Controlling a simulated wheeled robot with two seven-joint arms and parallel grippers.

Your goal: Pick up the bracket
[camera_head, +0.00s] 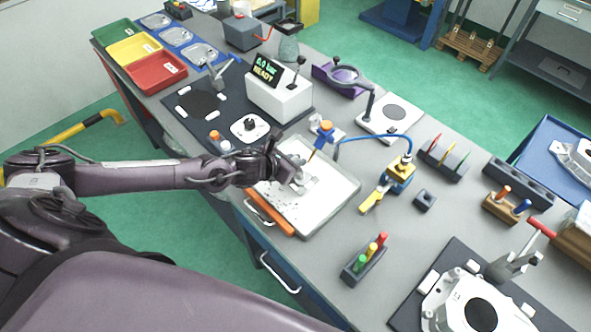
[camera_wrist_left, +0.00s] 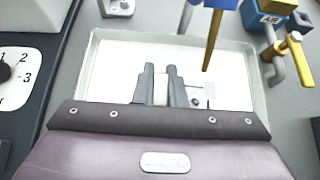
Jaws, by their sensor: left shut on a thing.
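The bracket (camera_head: 301,181) is a small light grey cast piece at the fingertips of my left gripper (camera_head: 292,171), over the shallow pale tray. In the left wrist view, my left gripper (camera_wrist_left: 172,72) has its two dark fingers close together. A light piece of the bracket (camera_wrist_left: 209,91) shows just right of the fingers; the rest is hidden or blends into the white tray floor. I cannot tell whether it touches the tray. My right gripper is not in view.
The tray (camera_head: 337,205) has low walls and small dark specks inside. A blue and orange pointed tool (camera_head: 322,139) stands close behind the gripper. An orange bar (camera_head: 270,211) lies along the tray's front left. A white dial unit (camera_head: 250,127) sits to the left.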

